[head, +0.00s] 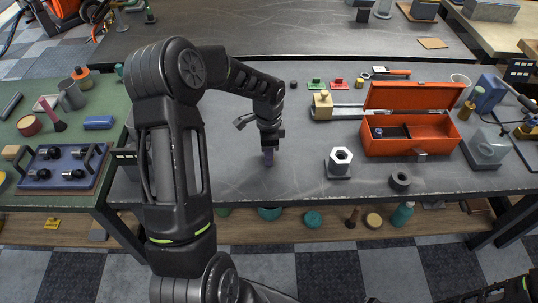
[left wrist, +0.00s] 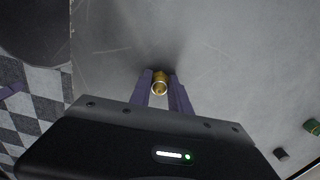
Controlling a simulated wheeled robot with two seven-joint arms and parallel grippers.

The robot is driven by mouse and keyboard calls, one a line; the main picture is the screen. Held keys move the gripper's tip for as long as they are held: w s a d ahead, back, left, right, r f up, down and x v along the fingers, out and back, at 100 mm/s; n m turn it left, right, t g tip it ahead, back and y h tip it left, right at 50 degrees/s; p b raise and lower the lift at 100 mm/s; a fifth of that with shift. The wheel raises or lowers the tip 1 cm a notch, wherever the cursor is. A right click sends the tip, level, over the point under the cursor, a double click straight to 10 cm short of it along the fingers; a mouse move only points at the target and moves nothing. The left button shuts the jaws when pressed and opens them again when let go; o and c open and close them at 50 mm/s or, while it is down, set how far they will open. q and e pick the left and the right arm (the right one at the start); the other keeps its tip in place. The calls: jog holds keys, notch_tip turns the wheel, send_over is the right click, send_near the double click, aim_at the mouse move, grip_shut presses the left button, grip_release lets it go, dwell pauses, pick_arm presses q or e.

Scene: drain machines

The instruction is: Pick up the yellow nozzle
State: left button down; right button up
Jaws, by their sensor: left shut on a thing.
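My left gripper (head: 268,158) reaches down over the middle of the grey table, its purple fingers pointing at the tabletop. In the left wrist view, the yellow nozzle (left wrist: 160,83), a small brass-coloured round piece with a hole in its end, sits between the two fingertips of the left gripper (left wrist: 160,86). The fingers are closed on its sides. In the head view the nozzle is hidden by the fingers. I cannot tell whether it touches the tabletop. My right gripper is not clearly in view; only a dark part of my body shows at the bottom right.
An open red toolbox (head: 410,140) stands to the right. A white hex nut on a dark base (head: 340,162) and a dark ring (head: 400,180) lie nearer. A grey vise-like tool with a wooden block (head: 323,105) is behind. The table (head: 235,180) around the gripper is clear.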

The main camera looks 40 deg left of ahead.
pick_arm(q)
notch_tip(320, 180, up, 10)
jog(key=shift+r, duration=0.1)
dwell(0.4)
